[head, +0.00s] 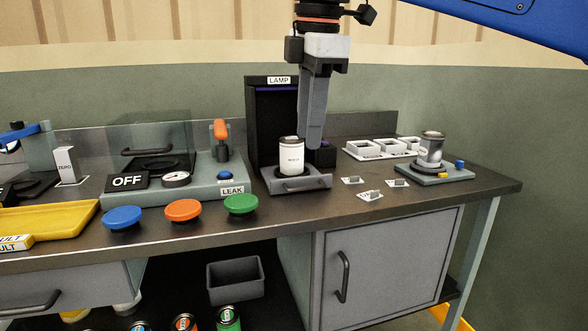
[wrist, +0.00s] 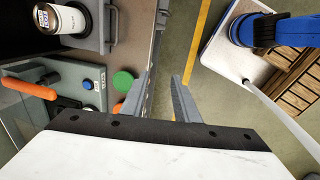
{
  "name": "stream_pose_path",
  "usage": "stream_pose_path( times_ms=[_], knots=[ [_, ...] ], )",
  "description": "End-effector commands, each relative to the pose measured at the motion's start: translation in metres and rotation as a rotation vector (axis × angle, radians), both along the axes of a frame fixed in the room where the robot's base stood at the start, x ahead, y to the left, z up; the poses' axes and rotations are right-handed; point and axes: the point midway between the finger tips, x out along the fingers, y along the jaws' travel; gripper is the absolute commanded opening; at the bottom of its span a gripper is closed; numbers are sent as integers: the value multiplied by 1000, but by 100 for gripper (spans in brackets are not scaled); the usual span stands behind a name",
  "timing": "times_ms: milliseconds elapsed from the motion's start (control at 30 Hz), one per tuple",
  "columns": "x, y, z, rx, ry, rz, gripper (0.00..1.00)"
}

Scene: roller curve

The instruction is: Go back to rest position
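My gripper (head: 312,105) points down over the bench, beside the lamp station in the head view. In the wrist view my gripper (wrist: 160,97) has its two fingers apart with nothing between them. A white can (head: 291,156) stands upright on the drawer-like base of the black lamp box (head: 273,108). The can (wrist: 62,22) also shows in the wrist view, apart from the fingers. From the head view my gripper seems close to the can, but I cannot tell the exact gap.
The bench (head: 420,195) carries a leak tester (head: 200,180), blue (head: 122,217), orange (head: 183,210) and green (head: 241,204) buttons, a yellow tray (head: 50,219), small tags, a white slotted rack (head: 385,148) and a metal can on a stand (head: 430,150). A grey bin (head: 235,280) sits below.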

Motion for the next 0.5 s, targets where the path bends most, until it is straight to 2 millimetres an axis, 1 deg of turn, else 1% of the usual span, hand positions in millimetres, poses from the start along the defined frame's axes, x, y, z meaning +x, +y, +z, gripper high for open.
stream_pose_path(
  times_ms=[67,267,367,500],
  knots=[
    [0,0,0,0,0,0,28],
    [1,-18,-14,18,-4,-89,28],
    [1,-28,-21,32,-8,-141,28],
    [0,-46,-36,52,-12,-234,28]
  ],
)
